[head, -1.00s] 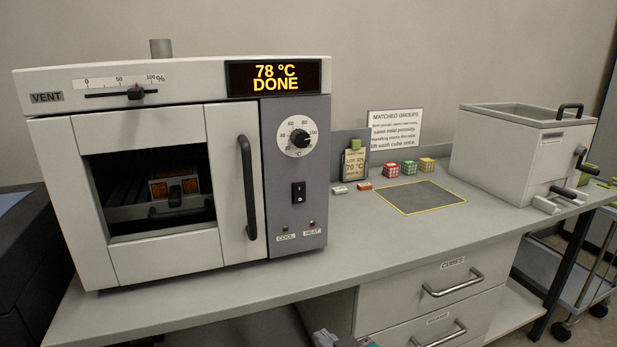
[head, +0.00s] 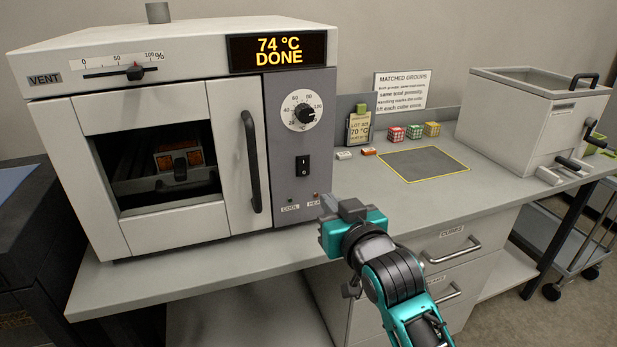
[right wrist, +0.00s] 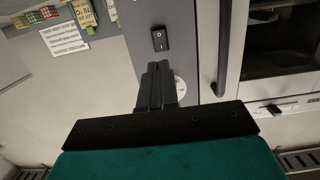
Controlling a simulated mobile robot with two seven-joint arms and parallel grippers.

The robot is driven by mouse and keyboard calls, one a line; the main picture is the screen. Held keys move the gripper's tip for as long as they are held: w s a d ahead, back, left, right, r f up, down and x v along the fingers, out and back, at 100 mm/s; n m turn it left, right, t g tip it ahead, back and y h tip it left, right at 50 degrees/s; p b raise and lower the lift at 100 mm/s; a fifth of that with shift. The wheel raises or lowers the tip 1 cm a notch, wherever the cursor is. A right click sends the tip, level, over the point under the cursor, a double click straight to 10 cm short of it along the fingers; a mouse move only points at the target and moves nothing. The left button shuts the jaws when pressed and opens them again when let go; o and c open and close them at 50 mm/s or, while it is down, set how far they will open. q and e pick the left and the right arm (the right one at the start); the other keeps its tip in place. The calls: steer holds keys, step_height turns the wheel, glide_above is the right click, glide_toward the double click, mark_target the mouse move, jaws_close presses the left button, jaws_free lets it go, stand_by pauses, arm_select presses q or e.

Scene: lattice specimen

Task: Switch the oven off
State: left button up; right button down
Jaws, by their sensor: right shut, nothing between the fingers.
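The white oven (head: 170,238) stands at the left of the bench with its door shut. Its display (head: 279,51) reads 74 °C DONE. On its grey panel are a round dial (head: 303,114) and, below it, a black rocker switch (head: 302,166). The switch also shows in the right wrist view (right wrist: 159,39). My right gripper (head: 338,205) is shut and empty, in front of the bench edge, below and right of the switch. In the right wrist view its fingers (right wrist: 157,82) point toward the panel, apart from the switch. My left gripper is not in view.
A vent slider (head: 135,72) is on the oven's top strip, and a black door handle (head: 251,160) is left of the panel. A card, small cubes (head: 414,131) and a yellow-edged mat (head: 425,165) lie right of the oven. A lidded box (head: 520,125) stands farther right.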

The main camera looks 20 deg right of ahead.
mark_target(304, 170)
steer(key=w, duration=0.7)
steer(key=w+f, duration=0.1)
steer(key=w, duration=0.3)
steer(key=shift+w+a+f, duration=0.1)
steer(key=shift+a, duration=0.05)
steer(key=shift+w+f, duration=0.15)
steer(key=shift+w, duration=0.45)
steer(key=shift+f, duration=0.2)
steer(key=t+b, duration=0.1)
steer(key=b, duration=0.1)
steer(key=t+b, duration=0.1)
steer(key=b, duration=0.1)
steer(key=shift+w+f, duration=0.1)
steer(key=shift+w, duration=0.2)
steer(key=shift+r, duration=0.3)
steer(key=shift+f, duration=0.1)
